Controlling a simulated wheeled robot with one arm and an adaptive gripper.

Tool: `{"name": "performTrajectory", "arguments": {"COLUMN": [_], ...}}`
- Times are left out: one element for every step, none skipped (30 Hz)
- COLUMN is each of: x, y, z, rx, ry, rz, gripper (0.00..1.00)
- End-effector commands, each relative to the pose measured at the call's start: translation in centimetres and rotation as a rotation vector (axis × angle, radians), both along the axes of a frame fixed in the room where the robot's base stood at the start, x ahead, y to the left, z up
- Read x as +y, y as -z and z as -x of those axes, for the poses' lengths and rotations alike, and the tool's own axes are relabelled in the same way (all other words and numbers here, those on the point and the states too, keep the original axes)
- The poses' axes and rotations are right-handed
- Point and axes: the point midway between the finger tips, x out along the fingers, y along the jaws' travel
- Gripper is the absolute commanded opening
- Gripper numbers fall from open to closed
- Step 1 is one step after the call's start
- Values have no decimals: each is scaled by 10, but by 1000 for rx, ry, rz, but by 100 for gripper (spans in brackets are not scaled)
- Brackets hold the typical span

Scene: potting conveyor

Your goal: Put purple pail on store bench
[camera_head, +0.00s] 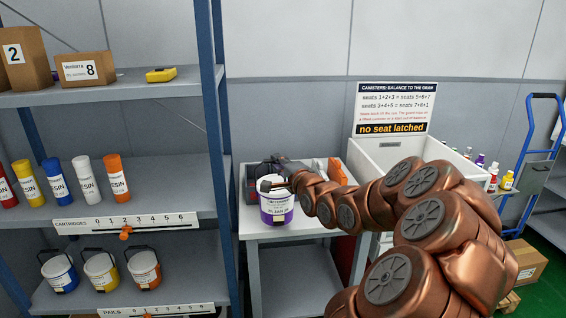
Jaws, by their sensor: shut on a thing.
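The purple pail (276,211) has a white label and shows upright at the front left of a small grey bench (291,231). My gripper (272,185) is at the top of the pail, shut on it, with my copper arm reaching in from the right. The fingertips and the pail's handle are small and partly hidden. The pail's base looks at the level of the bench top, but I cannot tell whether it touches.
A shelf rack (130,216) on the left holds several resin cartridges and three pails. A dark object and an orange item (337,171) are at the back of the bench. A white bin (404,155) with a sign (392,108) stands to the right.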

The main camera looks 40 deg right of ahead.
Motion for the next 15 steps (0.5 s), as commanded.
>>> {"name": "performTrajectory", "arguments": {"x": [-6,-9,-13,-16,-18,-22,-25,-29,-33,-36,-39,-42,-44,-47,-50], "y": [-3,-2,-1,0,0,0,-1,-1,0,0,1,3,3,3,3], "z": [-4,-6,-9,-12,-14,-17,-19,-21,-23,-26,-28,-30,-32,-33,-35], "rx": [-3,-2,-3,-2,-2,-4,-4,-4,-5,-4,-4,-3,-3,-4,-5], "ry": [1,1,1,0,0,-1,0,0,1,1,0,-1,-1,-1,0], "rz": [3,3,0,0,1,1,3,4,4,3,2,1,2,1,1], "gripper": [0,0,0,0,0,0,0,0,0,0,0,0,0,0,0]}}
